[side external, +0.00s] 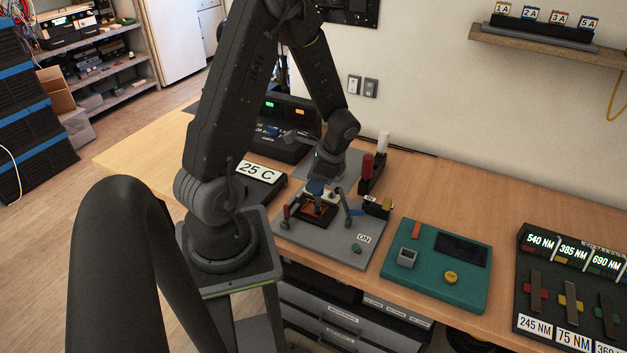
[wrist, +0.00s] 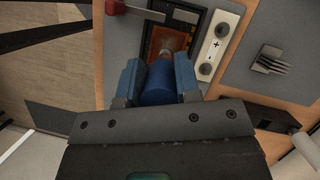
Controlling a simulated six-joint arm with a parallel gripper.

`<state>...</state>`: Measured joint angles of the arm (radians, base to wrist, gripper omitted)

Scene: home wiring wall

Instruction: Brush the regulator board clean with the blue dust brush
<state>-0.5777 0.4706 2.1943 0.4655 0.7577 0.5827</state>
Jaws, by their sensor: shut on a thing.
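The blue dust brush (wrist: 158,84) is held between the two blue fingers of my gripper (wrist: 158,77), which are shut on its handle. Its pale bristle end (wrist: 170,48) points at the orange regulator board (wrist: 153,43) and overlaps it in the wrist view. I cannot tell whether the bristles touch the board. In the side external view the brush (side external: 316,188) is in my gripper (side external: 317,180), just above the board (side external: 317,209). The board sits in a dark frame on a grey plate (side external: 325,246). My gripper and brush hide part of the board.
A white block with a plus mark (wrist: 217,43) stands right beside the board. A red-handled lever (side external: 286,212), a blue-handled lever (side external: 347,208) and red and white cylinders (side external: 367,166) rise nearby. A teal box (side external: 437,264) and a "25 C" sign (side external: 261,173) flank the plate.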

